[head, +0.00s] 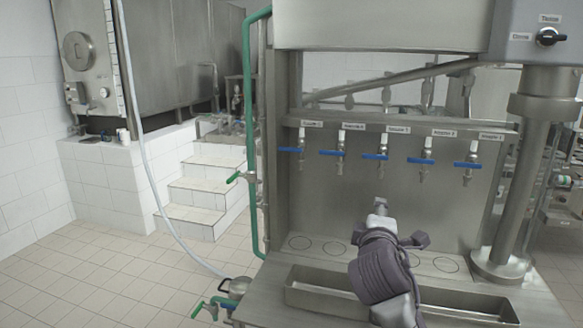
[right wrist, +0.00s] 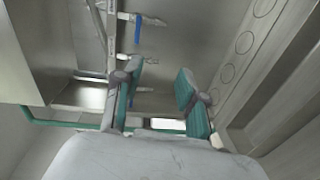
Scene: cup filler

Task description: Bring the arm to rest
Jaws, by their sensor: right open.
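My right arm (head: 385,265) reaches in from the bottom of the head view in front of the filling machine. Its forearm hides part of the trough and some of the marked circles. In the right wrist view my right gripper (right wrist: 160,80) is open, with two green-padded fingers apart and nothing between them. Valves with blue handles (right wrist: 138,28) and the ringed ledge (right wrist: 228,73) lie beyond the fingers, apart from them. My left gripper is not in view.
A row of several labelled taps with blue handles (head: 375,157) hangs above the ledge. A steel trough (head: 320,290) runs along the front. A thick steel column (head: 520,180) stands at right, a green pipe (head: 247,120) at left. Tiled floor (head: 90,275) is clear at left.

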